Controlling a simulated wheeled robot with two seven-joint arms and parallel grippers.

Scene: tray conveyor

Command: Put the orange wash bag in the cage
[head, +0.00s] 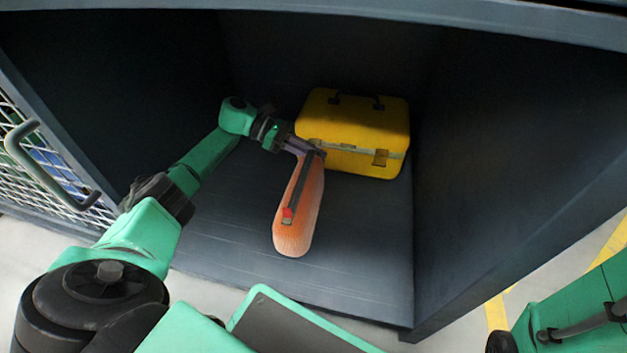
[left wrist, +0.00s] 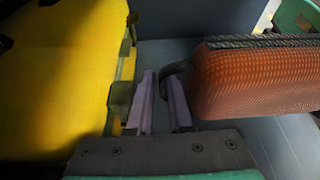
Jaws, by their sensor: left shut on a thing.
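The orange wash bag (head: 299,212) is inside the dark open cage (head: 362,251), with its zip strip and red tab facing up. My left gripper (head: 312,152) reaches into the cage at the bag's far end. In the left wrist view the wash bag (left wrist: 262,82) lies to the right of the fingers (left wrist: 162,100). The left gripper is shut on the bag's dark end loop (left wrist: 177,69). I cannot tell whether the bag rests on the cage floor or hangs just above it. My right gripper is out of view.
A yellow case (head: 352,120) stands at the back of the cage, close beside the left gripper; it fills the left of the wrist view (left wrist: 60,85). A mesh panel with a handle (head: 45,165) is at the left. Bare cage floor shows around the bag.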

